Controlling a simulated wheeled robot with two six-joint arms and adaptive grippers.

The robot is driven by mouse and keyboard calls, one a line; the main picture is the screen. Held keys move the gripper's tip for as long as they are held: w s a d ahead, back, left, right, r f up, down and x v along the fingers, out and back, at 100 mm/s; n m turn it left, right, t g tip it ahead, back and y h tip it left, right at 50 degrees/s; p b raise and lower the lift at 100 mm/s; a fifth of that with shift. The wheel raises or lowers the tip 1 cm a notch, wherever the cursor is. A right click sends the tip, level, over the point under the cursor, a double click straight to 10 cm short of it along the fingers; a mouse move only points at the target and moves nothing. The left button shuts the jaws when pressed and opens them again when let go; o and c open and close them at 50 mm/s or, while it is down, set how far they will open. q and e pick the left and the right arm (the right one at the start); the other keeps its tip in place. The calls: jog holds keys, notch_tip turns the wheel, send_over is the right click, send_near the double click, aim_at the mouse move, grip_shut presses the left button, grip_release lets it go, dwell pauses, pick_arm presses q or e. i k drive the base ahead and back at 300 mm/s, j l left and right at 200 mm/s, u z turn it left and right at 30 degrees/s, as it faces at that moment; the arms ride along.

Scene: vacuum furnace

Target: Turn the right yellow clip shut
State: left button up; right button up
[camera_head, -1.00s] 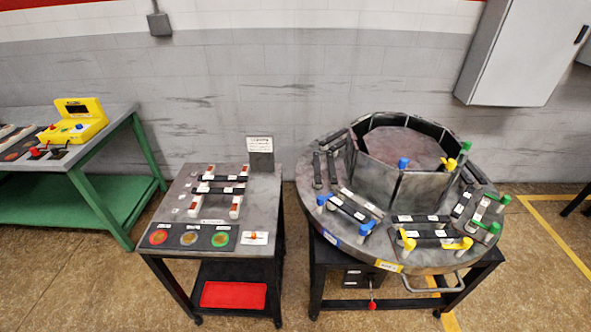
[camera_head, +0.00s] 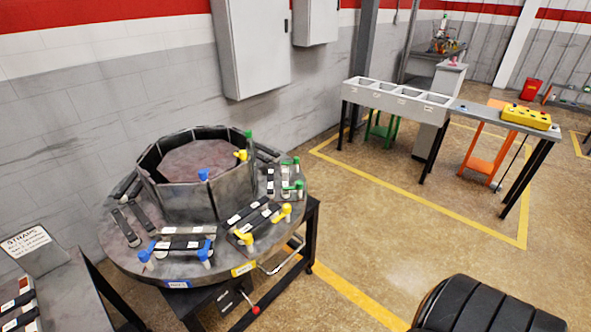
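The right yellow clip (camera_head: 283,213) stands at the right end of a dark strap bar on the front right of the round table. Its yellow handle sits on a pale post; from here I cannot tell whether it is turned shut. The left yellow clip (camera_head: 244,238) is at the other end of the same group, near a yellow label (camera_head: 243,268) on the table's rim. A third yellow handle (camera_head: 241,155) shows at the upper edge of the many-sided dark wall (camera_head: 229,184).
Blue clips (camera_head: 205,250) stand left of the yellow pair, green clips (camera_head: 297,188) right of it. The round table (camera_head: 122,245) has a metal handle below its rim. A side table with a straps sign (camera_head: 33,246) is at left. Open floor (camera_head: 400,245) lies right.

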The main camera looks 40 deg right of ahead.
aim_at(287, 208)
jog(key=z, duration=1.1)
jog(key=i+j+u, duration=0.2)
jog(key=i+j, duration=0.25)
jog(key=j, duration=0.1)
